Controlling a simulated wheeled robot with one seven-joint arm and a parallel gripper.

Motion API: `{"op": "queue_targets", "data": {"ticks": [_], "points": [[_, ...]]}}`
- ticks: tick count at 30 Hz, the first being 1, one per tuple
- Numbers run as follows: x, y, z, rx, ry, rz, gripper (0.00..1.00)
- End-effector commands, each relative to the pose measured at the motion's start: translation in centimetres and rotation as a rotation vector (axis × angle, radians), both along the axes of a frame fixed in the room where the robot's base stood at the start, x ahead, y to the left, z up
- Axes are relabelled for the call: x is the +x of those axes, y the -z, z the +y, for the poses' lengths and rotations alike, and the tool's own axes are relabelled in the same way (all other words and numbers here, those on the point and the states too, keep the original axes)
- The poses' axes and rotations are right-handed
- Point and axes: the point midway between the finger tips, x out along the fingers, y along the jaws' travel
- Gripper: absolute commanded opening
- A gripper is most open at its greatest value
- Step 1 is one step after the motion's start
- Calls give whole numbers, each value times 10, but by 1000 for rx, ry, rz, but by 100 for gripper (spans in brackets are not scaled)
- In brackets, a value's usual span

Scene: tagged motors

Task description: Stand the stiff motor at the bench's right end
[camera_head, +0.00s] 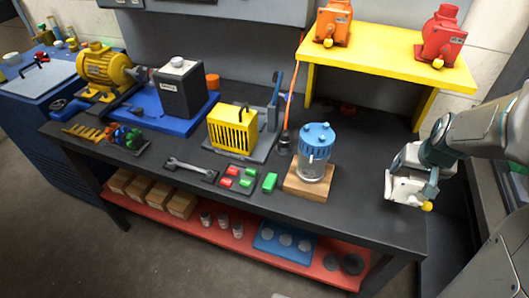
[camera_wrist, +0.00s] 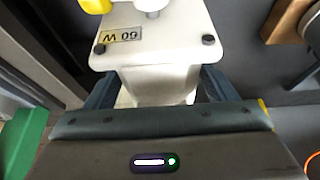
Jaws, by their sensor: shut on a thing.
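A white motor (camera_head: 405,188) with a yellow knob is in my gripper (camera_head: 418,165) at the bench's right end. In the wrist view the white motor (camera_wrist: 150,50) sits between both fingers of my gripper (camera_wrist: 155,88), and its plate reads "60 W" upside down. An orange motor (camera_head: 333,22) and a red motor (camera_head: 442,36) stand on a yellow shelf (camera_head: 390,58) at the back right. No tag that I can read tells which motor is stiff. The bench (camera_head: 375,215) has a dark top. I cannot tell whether the white motor touches it.
A blue-topped clear jar (camera_head: 316,150) on a wooden block (camera_head: 308,190) stands left of my gripper. The bench top between them is clear. A yellow shelf leg (camera_head: 422,108) stands behind my gripper.

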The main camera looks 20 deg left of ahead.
Motion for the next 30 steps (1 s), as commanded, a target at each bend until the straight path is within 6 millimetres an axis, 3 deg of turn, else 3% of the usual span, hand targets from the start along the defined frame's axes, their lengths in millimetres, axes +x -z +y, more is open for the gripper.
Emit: {"op": "queue_targets", "data": {"ticks": [18,30], "points": [[-81,-36,-35,8,5,-10,7],[-91,-40,-37,11,5,-6,7]]}}
